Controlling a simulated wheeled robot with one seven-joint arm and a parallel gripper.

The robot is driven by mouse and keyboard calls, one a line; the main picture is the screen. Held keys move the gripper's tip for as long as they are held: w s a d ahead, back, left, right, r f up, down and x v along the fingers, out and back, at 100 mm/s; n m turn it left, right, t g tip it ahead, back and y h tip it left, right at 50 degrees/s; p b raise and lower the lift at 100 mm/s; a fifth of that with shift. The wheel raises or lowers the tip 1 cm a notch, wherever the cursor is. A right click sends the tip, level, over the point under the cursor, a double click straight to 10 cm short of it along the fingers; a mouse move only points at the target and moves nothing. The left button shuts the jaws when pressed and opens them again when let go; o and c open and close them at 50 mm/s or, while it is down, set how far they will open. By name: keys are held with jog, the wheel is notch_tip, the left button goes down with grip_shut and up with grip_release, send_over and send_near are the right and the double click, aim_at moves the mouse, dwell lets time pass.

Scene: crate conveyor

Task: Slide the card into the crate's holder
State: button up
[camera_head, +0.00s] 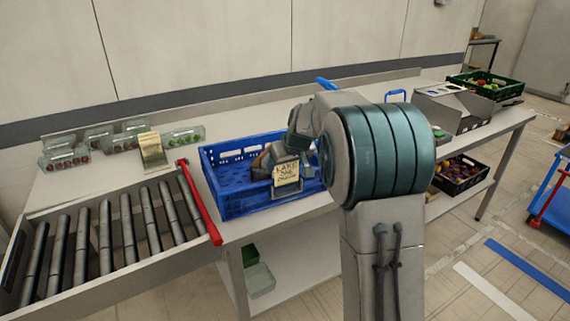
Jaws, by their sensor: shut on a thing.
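The blue crate (232,203) stands on the table just right of the roller conveyor. The card (286,172), cream with dark handwriting, is upright at the crate's front wall, near its right part. My gripper is shut on the card from behind and above; its fingers are mostly hidden by the card and by my arm. My arm's large teal joint covers the crate's right end.
The roller conveyor (105,232) with a red bar (198,203) lies left of the crate. Clear punnets (65,157) and a yellowish stand (152,152) are behind it. A metal box (452,108) and a green produce crate (486,85) stand at the right.

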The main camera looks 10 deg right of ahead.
jog(key=shift+f, duration=0.1)
dwell(0.3)
jog(key=shift+f+b, duration=0.75)
jog(key=shift+f, duration=0.25)
